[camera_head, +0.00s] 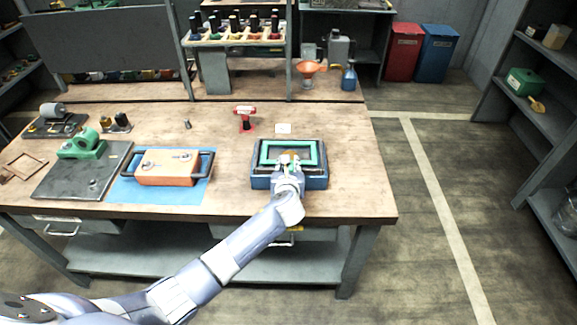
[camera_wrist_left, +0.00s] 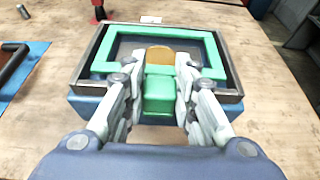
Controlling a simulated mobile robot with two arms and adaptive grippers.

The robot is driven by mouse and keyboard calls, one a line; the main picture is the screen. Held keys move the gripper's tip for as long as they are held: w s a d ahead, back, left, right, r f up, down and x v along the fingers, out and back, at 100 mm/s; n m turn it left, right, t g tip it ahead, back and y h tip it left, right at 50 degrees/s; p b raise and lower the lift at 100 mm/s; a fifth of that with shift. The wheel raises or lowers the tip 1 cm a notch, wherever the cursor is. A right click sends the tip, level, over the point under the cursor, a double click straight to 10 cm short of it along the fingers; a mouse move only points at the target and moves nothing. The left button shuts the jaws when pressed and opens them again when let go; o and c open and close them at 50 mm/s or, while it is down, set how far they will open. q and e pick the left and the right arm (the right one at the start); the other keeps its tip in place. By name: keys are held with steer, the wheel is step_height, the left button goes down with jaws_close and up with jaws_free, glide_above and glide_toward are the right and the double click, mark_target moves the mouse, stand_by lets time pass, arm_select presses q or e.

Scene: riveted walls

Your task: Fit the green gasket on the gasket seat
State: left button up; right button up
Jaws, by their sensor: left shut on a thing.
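The green gasket (camera_wrist_left: 215,52) is a rectangular ring with a block-like tab on its near side. It also shows in the head view (camera_head: 317,149), at or just over the blue box with a dark frame (camera_head: 317,182), where the gasket seat appears to be. I cannot tell whether the gasket touches the seat. My left gripper (camera_head: 290,163) comes in from the near side and is shut on the gasket's green tab, as the left wrist view (camera_wrist_left: 159,95) shows. The near part of the box is partly hidden by the gripper. My right gripper is not in view.
An orange box with dark handles (camera_head: 167,168) lies on a blue mat (camera_head: 133,193) to the left. A red tool (camera_head: 245,118) stands behind, near a white card (camera_head: 283,128). The bench right of the blue box is clear (camera_head: 358,180).

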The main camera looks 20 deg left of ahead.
arm_select(q)
steer(key=shift+r+p, duration=0.1)
steer(key=shift+p, duration=0.55)
stand_by(0.7)
steer(key=shift+f, duration=0.35)
steer(key=shift+f+b, duration=0.6)
steer(key=shift+f, duration=0.05)
steer(key=o, duration=1.1)
steer(key=shift+o, duration=0.2)
steer(key=shift+s, duration=0.15)
